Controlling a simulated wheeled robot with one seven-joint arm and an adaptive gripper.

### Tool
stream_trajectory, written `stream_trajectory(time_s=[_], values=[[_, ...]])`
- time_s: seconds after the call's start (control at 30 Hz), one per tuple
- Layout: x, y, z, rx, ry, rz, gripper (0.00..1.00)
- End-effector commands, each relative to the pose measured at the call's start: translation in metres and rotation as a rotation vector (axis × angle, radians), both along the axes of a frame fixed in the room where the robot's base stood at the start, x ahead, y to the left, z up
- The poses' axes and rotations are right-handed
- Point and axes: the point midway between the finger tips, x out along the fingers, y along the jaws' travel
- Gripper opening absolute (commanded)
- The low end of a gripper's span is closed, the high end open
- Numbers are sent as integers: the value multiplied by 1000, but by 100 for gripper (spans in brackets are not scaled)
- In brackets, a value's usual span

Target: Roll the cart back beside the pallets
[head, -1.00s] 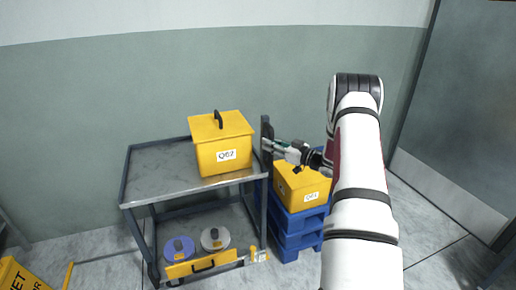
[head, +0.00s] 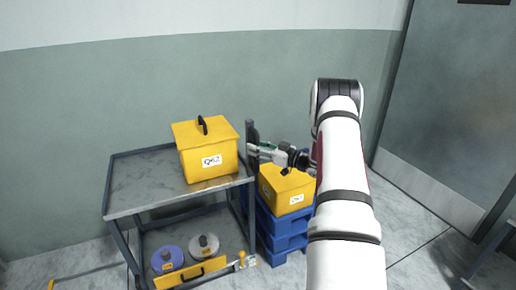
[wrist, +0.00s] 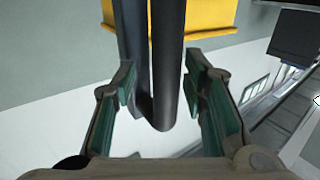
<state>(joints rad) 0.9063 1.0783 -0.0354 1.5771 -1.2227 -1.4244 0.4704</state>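The cart (head: 125,213) is a grey metal two-shelf trolley against the wall, with a dark upright handle (head: 250,135) at its right end. The blue pallets (head: 283,243) are stacked close to the right of the cart, partly behind its right leg. My gripper (head: 252,152) is at the handle. In the wrist view the dark handle bar (wrist: 167,70) stands between the two fingers of my gripper (wrist: 160,85). The fingers are apart, with a gap on the left of the bar; whether the right pad touches it I cannot tell.
A yellow lidded bin (head: 210,160) stands on the cart's top shelf. Two spools, blue (head: 166,260) and white (head: 203,247), and a yellow tray (head: 190,274) are on the lower shelf. Another yellow bin (head: 285,190) sits on the pallets. A grey door (head: 450,100) is right; floor before it is clear.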

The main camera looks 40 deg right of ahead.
Motion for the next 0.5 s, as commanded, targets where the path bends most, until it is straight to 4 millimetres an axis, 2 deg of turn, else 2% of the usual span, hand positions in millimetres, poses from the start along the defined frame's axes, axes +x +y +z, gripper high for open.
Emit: stream_trajectory(time_s=[0.17,0.5], values=[[-12,-4,0,1,1,-2,40],[-76,-23,0,0,1,-4,40]])
